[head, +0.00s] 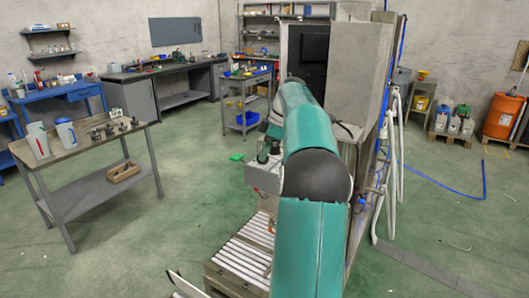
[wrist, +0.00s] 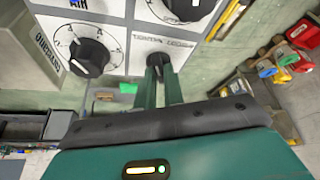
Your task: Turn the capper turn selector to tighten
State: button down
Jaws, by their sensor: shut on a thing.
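In the wrist view, my gripper (wrist: 160,70) is shut on a small dark knob (wrist: 158,59), which I take to be the capper turn selector. It sits at the lower edge of a light grey control panel (wrist: 125,35), under a small printed label too blurred to read surely. The fingers cover most of the knob, so I cannot tell which way its pointer faces.
A larger black dial (wrist: 90,52) with numbers is left of the held knob, and another dial (wrist: 188,8) is above it. In the head view a roller conveyor (head: 240,262) lies below my arm, beside a tall grey cabinet (head: 350,75).

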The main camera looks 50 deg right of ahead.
jog(key=shift+n, duration=0.3)
jog(key=c, duration=1.5)
grip_release()
jog(key=shift+r, duration=0.1)
